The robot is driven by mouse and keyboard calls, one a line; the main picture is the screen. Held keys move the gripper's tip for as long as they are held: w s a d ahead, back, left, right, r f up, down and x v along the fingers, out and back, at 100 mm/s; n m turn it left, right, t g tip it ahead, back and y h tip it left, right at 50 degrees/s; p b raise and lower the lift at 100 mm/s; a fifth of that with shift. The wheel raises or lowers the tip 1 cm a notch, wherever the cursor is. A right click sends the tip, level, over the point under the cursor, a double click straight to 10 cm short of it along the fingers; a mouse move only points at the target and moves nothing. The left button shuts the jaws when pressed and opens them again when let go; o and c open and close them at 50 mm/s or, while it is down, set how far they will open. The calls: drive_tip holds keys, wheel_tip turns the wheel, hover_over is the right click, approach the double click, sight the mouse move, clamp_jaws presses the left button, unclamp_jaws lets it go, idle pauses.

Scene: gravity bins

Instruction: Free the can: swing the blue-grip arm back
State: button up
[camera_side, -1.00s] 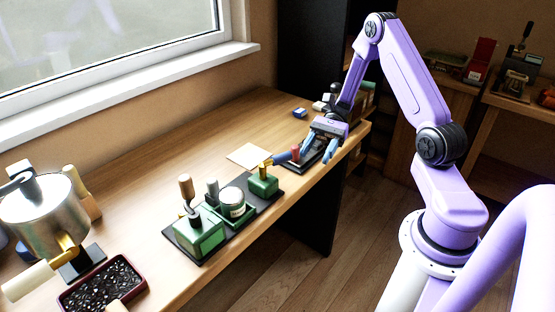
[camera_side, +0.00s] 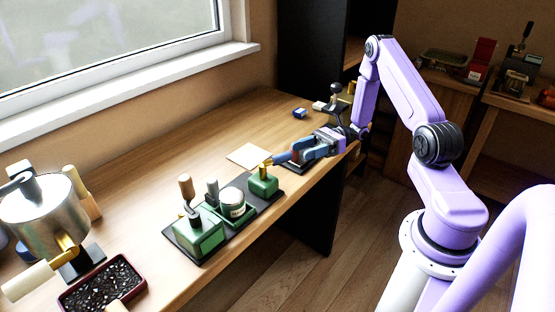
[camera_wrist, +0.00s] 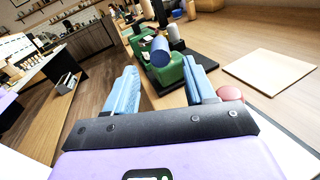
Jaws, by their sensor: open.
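The can (camera_side: 232,202) is pale with a dark band and stands upright in a green holder on a dark base plate. A green block (camera_side: 263,186) right of it carries a brass-coloured pivot and an arm with a blue grip (camera_side: 280,159). The grip points toward my gripper (camera_side: 297,155). In the wrist view the round end of the blue grip (camera_wrist: 160,48) shows between and beyond the tips of my open gripper (camera_wrist: 160,66). The fingers do not visibly close on it. The green block (camera_wrist: 166,74) lies behind the grip.
A green box with a brown-topped lever (camera_side: 198,232) stands left of the can. A red knob (camera_wrist: 230,94) sits close beside my right finger in the wrist view. A pale flat board (camera_side: 248,156) lies behind. The table's front edge is close; the wood behind is mostly clear.

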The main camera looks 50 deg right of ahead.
sight(266, 163)
drive_tip(key=x, duration=0.9)
drive_tip(key=shift+a, duration=0.3)
clamp_jaws()
